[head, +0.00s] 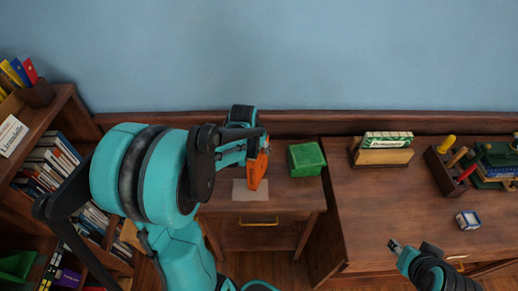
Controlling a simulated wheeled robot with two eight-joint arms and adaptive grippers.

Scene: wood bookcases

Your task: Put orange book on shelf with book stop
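The orange book (257,171) is upright above a small side table (285,195), at the end of my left arm. My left gripper (255,147) is at the book's upper end and appears shut on it; its fingertips are mostly hidden by the arm. My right gripper (400,248) is over the front of the desk at lower right, away from the book, with nothing visible in it; its finger gap is unclear. A wood bookcase (62,103) with several rows of books stands at left. I cannot clearly identify a book stop on its shelves.
A pale sheet (240,194) and a green box (306,159) are on the side table. The desk (370,205) at right holds a wooden holder (384,157), a small white-and-blue box (467,220) and an organizer (440,168). My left arm covers part of the bookcase.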

